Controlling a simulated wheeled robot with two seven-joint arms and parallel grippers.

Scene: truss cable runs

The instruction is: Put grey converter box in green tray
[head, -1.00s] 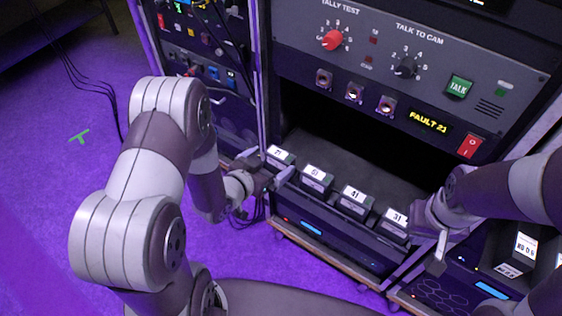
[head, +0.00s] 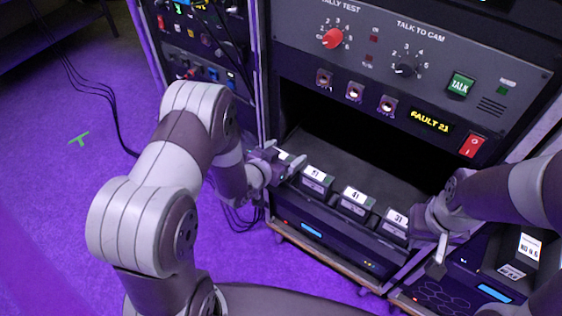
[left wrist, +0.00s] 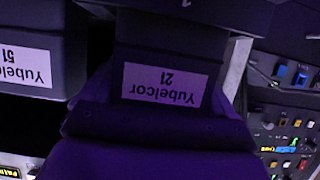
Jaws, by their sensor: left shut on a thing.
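A dark grey box labelled "Yubelcor 21" (left wrist: 166,82) fills the middle of the left wrist view. In the head view it is mostly hidden by my left gripper (head: 283,166), which is shut on it at the left end of a row of similar boxes on the rack shelf. The row continues with boxes 51 (head: 316,185), 41 (head: 355,203) and 31 (head: 396,226). Box 51 also shows in the left wrist view (left wrist: 30,65). My right gripper (head: 440,250) hangs beside box 31; its finger opening is unclear. I see no green tray.
The equipment rack (head: 400,60) has knobs, a green TALK button (head: 461,86) and a dark bay behind the boxes. A second rack section (head: 200,55) with cables stands at left. Purple floor (head: 60,200) is open at left. Another labelled box (head: 527,250) sits at right.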

